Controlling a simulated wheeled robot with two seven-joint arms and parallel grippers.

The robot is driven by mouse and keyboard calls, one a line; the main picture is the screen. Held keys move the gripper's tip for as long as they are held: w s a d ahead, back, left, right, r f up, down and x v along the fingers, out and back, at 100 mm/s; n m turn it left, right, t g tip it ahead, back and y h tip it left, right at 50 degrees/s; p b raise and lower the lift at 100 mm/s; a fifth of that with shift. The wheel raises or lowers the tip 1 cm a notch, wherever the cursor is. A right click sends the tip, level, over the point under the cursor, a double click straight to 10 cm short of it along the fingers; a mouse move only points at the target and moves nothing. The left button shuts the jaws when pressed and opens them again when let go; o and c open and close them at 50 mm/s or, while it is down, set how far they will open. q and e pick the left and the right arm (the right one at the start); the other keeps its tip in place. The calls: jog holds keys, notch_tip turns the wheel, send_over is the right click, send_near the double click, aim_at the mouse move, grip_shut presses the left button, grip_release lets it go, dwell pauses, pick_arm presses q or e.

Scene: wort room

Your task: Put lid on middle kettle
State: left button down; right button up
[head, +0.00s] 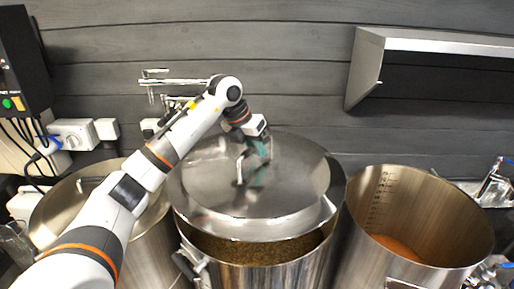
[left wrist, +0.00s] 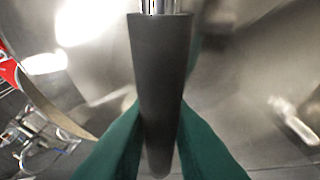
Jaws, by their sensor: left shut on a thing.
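The middle kettle (head: 262,268) is a steel pot with grainy brown contents showing at its front. The round steel lid (head: 290,185) is over it, set back and tilted, so the front of the opening is uncovered. Whether the lid touches the rim at the back is hidden. My left gripper (head: 256,172) is shut on the lid's handle (head: 239,170). In the left wrist view the dark handle bar (left wrist: 160,90) stands between the green fingers (left wrist: 158,145). My right gripper is not in view.
The right kettle (head: 465,225) is open with orange-brown liquid low inside. The left kettle (head: 150,245) is partly behind my left arm. A steel shelf or hood (head: 440,42) juts from the wall at upper right. Wall pipes (head: 185,82) and a control box (head: 20,60) are at the left.

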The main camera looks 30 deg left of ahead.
aim_at(256, 162)
pick_arm(q)
jog(key=shift+w+r, duration=0.1)
jog(key=shift+r, duration=0.1)
jog(key=shift+s+d+f, duration=0.1)
jog(key=shift+s+d, duration=0.05)
jog(key=shift+s, duration=0.05)
jog(key=shift+s+f+b, duration=0.15)
jog(key=shift+f+b, duration=0.05)
jog(key=shift+b, duration=0.25)
jog(key=shift+d+f+b, duration=0.1)
jog(key=shift+f+b, duration=0.15)
jog(key=shift+b, duration=0.05)
notch_tip(256, 162, down, 4)
jog(key=b, duration=0.3)
jog(key=shift+f, duration=0.2)
jog(key=shift+f+b, duration=0.4)
jog(key=shift+b, duration=0.1)
jog(key=shift+f+b, duration=0.5)
jog(key=shift+f, duration=0.45)
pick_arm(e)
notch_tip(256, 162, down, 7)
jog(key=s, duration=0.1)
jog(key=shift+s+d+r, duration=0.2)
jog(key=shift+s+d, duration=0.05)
